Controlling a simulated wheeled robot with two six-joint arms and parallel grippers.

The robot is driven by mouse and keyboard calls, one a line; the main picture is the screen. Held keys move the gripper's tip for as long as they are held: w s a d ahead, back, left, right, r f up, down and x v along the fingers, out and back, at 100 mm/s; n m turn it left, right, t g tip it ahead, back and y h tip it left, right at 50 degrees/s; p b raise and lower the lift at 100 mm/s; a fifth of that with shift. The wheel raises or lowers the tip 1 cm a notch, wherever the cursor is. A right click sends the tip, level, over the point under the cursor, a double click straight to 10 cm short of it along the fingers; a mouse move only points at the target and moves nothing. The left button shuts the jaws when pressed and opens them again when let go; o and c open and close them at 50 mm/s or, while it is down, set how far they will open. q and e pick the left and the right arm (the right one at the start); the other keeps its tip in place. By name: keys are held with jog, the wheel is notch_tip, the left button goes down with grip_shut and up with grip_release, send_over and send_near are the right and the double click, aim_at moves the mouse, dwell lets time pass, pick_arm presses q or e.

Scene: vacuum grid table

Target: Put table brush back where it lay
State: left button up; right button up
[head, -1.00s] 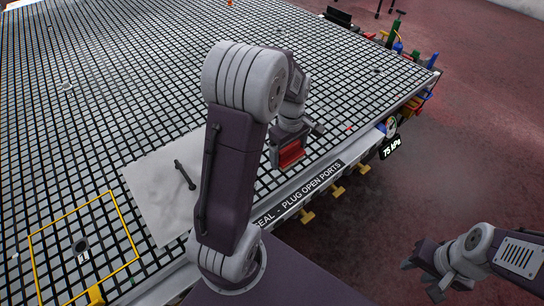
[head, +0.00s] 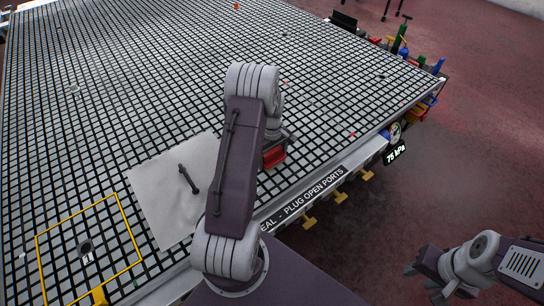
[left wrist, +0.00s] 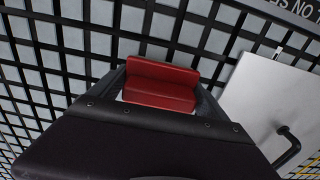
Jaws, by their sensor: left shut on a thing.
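The table brush, with a red block-shaped body (head: 275,157), is in my left gripper (head: 276,140) over the grid table (head: 330,95), near its front edge. My left arm partly hides the gripper and brush in the head view. In the left wrist view the red brush (left wrist: 160,84) sits between the fingers, over the grid and left of the white sheet. I cannot tell whether the brush touches the table. My right gripper (head: 424,283) is off the table at lower right, its fingers apart and empty.
A white sheet (head: 155,205) with a dark bar handle (head: 188,179) lies left of my left arm. A yellow outlined square (head: 128,232) is farther left. Coloured tools (head: 402,38) line the right edge, near a gauge (head: 395,132). The grid beyond my arm is mostly clear.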

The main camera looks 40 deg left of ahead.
aim_at(272, 151)
pick_arm(q)
jog(key=shift+d+f, duration=0.1)
jog(key=o, duration=1.1)
notch_tip(272, 151, up, 12)
jog(key=shift+r, duration=0.25)
jog(key=s+d+m, duration=0.4)
jog(key=d+m, duration=0.1)
jog(key=d, duration=0.1)
jog(key=s+d+f+m, duration=0.1)
jog(key=s+d+m, duration=0.3)
jog(key=s+d, duration=0.1)
jog(key=s+d+m+t, duration=0.1)
jog(key=s+d+m, duration=0.4)
jog(key=d, duration=0.2)
jog(key=shift+s+d+f+m, duration=0.1)
jog(key=shift+f+m, duration=0.2)
jog(key=shift+f, duration=0.1)
